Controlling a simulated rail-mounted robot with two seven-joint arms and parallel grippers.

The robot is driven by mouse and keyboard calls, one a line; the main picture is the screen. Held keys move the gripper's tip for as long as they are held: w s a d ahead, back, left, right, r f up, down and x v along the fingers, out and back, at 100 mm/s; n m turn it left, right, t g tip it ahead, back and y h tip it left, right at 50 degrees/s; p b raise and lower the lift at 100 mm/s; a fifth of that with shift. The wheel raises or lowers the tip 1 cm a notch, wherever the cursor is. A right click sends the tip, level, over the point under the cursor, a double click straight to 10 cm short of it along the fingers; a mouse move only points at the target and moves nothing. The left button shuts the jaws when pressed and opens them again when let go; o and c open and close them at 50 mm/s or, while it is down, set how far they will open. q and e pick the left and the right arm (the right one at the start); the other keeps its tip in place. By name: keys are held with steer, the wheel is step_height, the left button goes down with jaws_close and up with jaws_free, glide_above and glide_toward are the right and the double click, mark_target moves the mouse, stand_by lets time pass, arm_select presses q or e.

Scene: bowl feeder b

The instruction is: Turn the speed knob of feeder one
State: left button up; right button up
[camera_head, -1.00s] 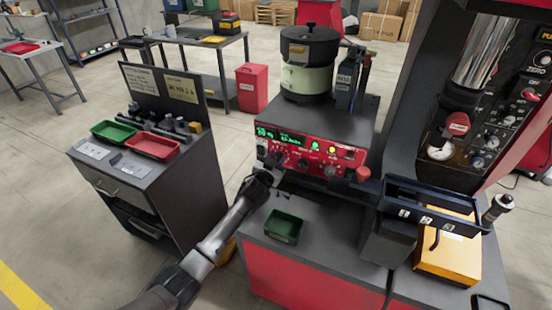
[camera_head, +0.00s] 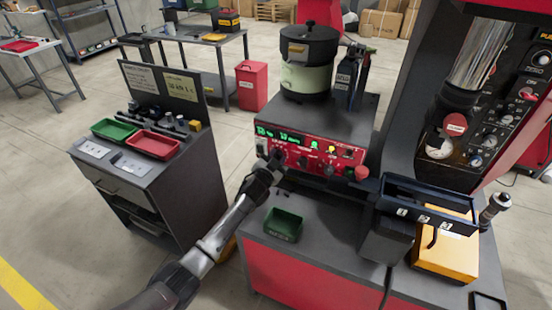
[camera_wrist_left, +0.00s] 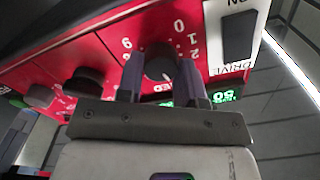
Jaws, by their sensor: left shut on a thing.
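The feeder's red control panel (camera_head: 318,158) faces me below the bowl feeder (camera_head: 308,62). In the left wrist view the dark round speed knob (camera_wrist_left: 159,63) sits on this red panel (camera_wrist_left: 105,50), inside a ring of white numbers. My left gripper (camera_wrist_left: 160,78) has one finger on each side of the knob and is shut on it. In the head view the left gripper (camera_head: 273,162) reaches the panel's left end and covers the knob there. My right gripper is not in view.
A second dark knob (camera_wrist_left: 85,80) sits close beside the gripper. A DRIVE switch (camera_wrist_left: 238,38) lies on the other side. A green tray (camera_head: 283,225) stands on the bench below the arm. A black bin rack (camera_head: 425,205) stands to the right.

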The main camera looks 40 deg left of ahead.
arm_select(q)
steer(key=o, duration=0.9)
steer(key=shift+o, duration=0.2)
steer(key=p+v, duration=0.2)
steer(key=v, duration=1.1)
steer(key=shift+s, duration=0.4)
steer(key=shift+d, duration=0.1)
